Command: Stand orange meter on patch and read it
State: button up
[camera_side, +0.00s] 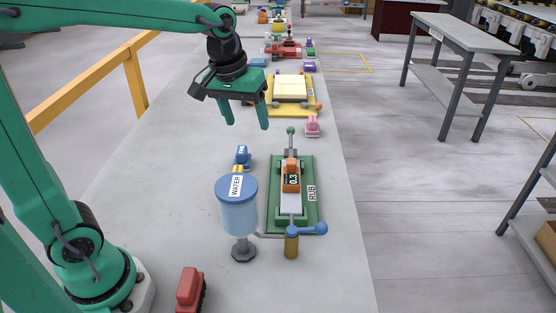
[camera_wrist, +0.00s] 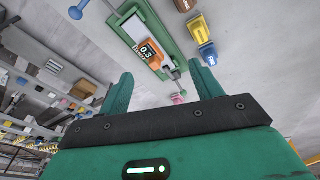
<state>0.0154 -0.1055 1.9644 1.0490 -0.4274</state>
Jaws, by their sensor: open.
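The orange meter (camera_side: 291,166) stands on a pale grey strip (camera_side: 291,203) in the green tray marked RUB (camera_side: 311,220). Its dark display reads 0.3. I cannot tell which part of the strip is the patch, and the meter's underside is hidden. My gripper (camera_side: 247,124) is open and empty, raised above the slab, behind and left of the meter in the side view. Both fingers frame the wrist view (camera_wrist: 161,72).
A blue WATER tank (camera_side: 238,212) on a stand is left of the tray, with a blue-handled brass valve (camera_side: 291,244) in front. Blue (camera_side: 242,157), pink (camera_side: 312,126) and red (camera_side: 190,290) blocks stand nearby. A yellow tray (camera_side: 270,108) lies behind. The slab's left side is mostly clear.

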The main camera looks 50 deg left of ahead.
jog(key=s+f+m+t, duration=0.1)
jog(key=s+m+t, duration=0.2)
jog(key=s, duration=1.2)
jog(key=shift+a+f+m, duration=0.3)
jog(key=shift+f+m, duration=0.1)
jog(key=shift+m, duration=0.5)
jog(key=shift+o, duration=0.4)
dwell(0.7)
